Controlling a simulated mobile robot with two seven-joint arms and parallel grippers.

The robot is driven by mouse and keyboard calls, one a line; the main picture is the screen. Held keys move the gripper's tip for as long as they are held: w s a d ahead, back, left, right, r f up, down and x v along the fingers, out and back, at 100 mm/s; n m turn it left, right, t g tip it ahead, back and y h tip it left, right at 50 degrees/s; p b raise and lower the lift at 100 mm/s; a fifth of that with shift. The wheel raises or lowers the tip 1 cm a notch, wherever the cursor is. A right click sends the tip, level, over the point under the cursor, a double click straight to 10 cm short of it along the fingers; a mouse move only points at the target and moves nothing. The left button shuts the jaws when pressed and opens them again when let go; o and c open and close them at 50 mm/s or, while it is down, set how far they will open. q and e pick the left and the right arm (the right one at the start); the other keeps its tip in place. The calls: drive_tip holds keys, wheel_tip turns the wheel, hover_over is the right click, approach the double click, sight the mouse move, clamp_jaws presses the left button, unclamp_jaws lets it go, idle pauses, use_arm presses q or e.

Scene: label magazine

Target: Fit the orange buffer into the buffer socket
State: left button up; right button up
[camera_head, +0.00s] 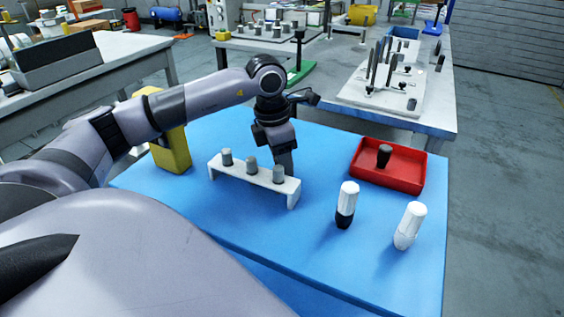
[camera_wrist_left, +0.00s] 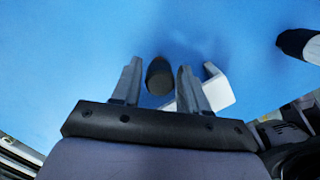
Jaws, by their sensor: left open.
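I see no orange buffer, and nothing I can identify as the buffer socket. A white rack (camera_head: 238,177) on the blue table holds three grey cylinders: left (camera_head: 227,157), middle (camera_head: 252,165) and right (camera_head: 279,174). My left gripper (camera_head: 287,168) is low behind the rack's right part, its fingertips partly hidden. In the left wrist view, my left gripper (camera_wrist_left: 158,68) is open, with a dark cylinder (camera_wrist_left: 159,78) showing between the fingers. I cannot tell whether they touch it. The rack's white end (camera_wrist_left: 220,90) shows beside the right finger. My right gripper is not in view.
A red tray (camera_head: 362,176) holds a black piece (camera_head: 384,156). A white-and-black bottle (camera_head: 347,203) and a white bottle (camera_head: 410,226) stand at the right. A yellow block (camera_head: 172,150) stands at the left. The blue table (camera_head: 300,240) is clear in front of the rack.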

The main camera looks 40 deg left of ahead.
use_arm(q)
drive_tip(key=c, duration=0.8)
drive_tip(key=shift+r, duration=0.2)
